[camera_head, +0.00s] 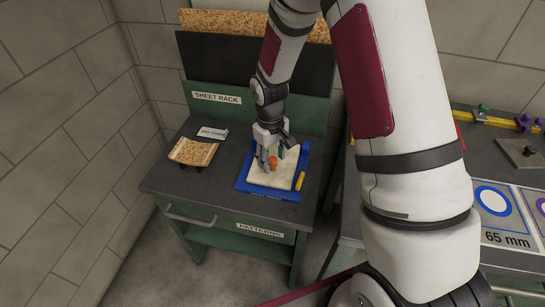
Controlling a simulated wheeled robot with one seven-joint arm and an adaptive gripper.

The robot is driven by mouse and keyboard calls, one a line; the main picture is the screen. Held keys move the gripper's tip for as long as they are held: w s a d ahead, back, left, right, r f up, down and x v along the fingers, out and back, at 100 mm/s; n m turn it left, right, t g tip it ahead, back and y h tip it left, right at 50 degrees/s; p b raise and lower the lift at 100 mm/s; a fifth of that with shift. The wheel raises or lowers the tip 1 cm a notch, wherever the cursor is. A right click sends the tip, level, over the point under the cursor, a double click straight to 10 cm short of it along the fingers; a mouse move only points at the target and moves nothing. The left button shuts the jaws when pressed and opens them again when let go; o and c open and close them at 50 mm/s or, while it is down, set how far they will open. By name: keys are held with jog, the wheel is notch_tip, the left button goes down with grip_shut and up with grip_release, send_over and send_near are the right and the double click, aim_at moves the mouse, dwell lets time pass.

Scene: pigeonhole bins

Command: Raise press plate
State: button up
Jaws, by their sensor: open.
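The press is a blue frame (240,186) on the dark bench top, with lettering on its front edge that is too small to read surely. A pale, cream-coloured plate (285,179) lies in it and looks flat. An orange knob (273,162) shows on the plate's far part. My gripper (267,165) points down over the plate, with its fingers open around or beside the knob. I cannot tell whether the fingers touch it. Part of the knob and plate is hidden behind the fingers.
A yellow stick (300,181) lies at the frame's right side. A cork-coloured piece (192,152) and a "dry cards" label (212,133) are to the left. The sheet rack (216,97) stands behind. Another bench with a 65 mm board (505,238) is at right.

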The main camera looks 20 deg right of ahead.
grip_shut()
jog(key=shift+r, duration=0.1)
